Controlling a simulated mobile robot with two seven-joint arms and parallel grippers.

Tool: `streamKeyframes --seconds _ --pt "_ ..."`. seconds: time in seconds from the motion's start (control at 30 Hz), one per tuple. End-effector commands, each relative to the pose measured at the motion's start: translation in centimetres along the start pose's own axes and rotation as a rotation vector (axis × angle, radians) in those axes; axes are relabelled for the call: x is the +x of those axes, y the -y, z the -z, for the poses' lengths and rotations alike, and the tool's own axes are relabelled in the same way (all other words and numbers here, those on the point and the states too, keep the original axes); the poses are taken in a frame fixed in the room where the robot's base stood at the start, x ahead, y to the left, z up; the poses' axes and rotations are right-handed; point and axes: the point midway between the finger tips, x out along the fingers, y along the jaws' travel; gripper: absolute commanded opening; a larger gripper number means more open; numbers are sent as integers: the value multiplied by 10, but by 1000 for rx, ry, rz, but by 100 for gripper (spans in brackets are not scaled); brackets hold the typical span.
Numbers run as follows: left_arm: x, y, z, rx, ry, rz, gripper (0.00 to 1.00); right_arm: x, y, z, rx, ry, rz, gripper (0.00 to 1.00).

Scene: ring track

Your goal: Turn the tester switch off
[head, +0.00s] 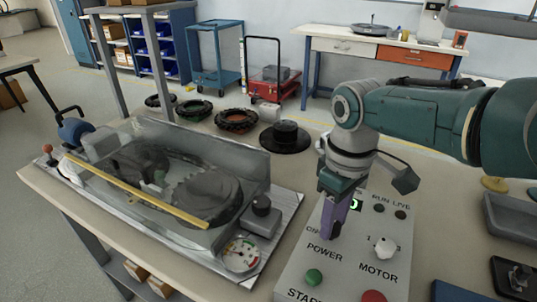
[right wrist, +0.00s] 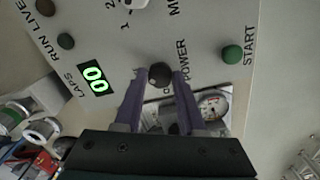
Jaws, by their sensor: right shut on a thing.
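The grey control box (head: 345,272) stands at the front of the table, with lettering for POWER, MOTOR and START. My right gripper (head: 334,230) reaches down to it with purple fingers. In the right wrist view my right gripper (right wrist: 160,82) is shut on the dark round tip of the POWER switch (right wrist: 159,72). The fingers hide part of the ON/OFF lettering, so I cannot tell the switch's position. The green display (right wrist: 95,77) reads 00 and is lit. The left gripper is not in view.
Also on the box are a white motor knob (head: 385,247), a green start button (head: 313,277), a red button (head: 373,296) and two dark lamps. Left of it stands a covered track rig (head: 180,185) with a gauge (head: 242,255). A black disc stand (head: 285,137) is behind.

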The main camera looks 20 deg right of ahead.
Motion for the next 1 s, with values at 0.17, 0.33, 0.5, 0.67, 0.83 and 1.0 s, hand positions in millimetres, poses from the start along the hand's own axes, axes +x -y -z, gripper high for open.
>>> streamKeyframes --seconds 0.17,0.33,0.5,0.67,0.83,1.0 --pt "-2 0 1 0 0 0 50 -2 1 1 76 0 3 0" --pt "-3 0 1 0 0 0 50 -2 1 1 116 0 3 0" --pt "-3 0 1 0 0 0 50 -1 1 1 131 0 3 0" --pt "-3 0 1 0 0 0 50 -1 1 1 132 0 3 0" --pt "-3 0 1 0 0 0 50 -1 1 1 131 0 3 0" --pt "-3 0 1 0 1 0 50 -1 0 0 130 0 2 58"
